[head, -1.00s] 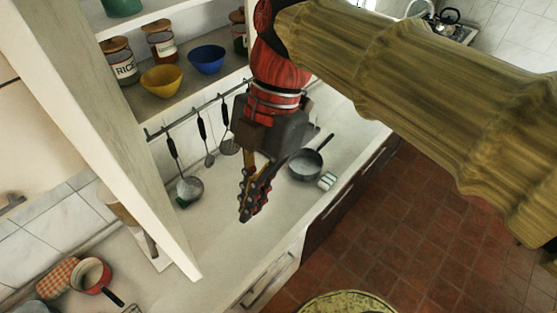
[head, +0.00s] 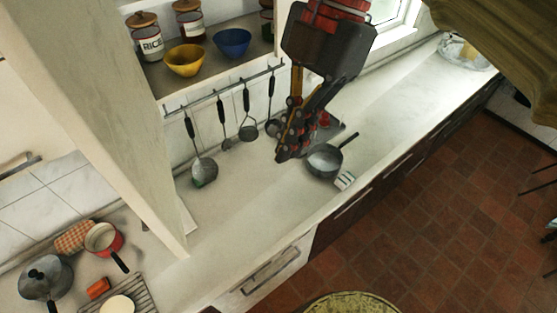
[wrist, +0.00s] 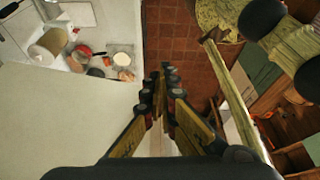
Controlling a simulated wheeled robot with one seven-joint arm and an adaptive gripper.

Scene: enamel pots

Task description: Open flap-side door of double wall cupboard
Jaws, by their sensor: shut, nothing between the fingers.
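A tall pale panel (head: 125,110) rises at the left in the head view, beside open shelving; I cannot tell whether it is a cupboard door or a fixed side. A metal bar handle (head: 18,165) shows on a pale front at the far left edge. My gripper (head: 284,150) is shut and empty, pointing down in front of the hanging utensils, well to the right of the panel and apart from it. In the wrist view, the closed fingers (wrist: 163,78) point away from me, with a large pale surface (wrist: 80,125) close on their left. No door flap is clearly seen.
The shelf (head: 215,68) holds jars, a yellow bowl (head: 185,60) and a blue bowl (head: 233,42). Utensils hang from a rail below. A dark pan (head: 325,160) and a red saucepan (head: 103,238) stand on the counter (head: 225,240). Open tiled floor (head: 420,210) lies at the right.

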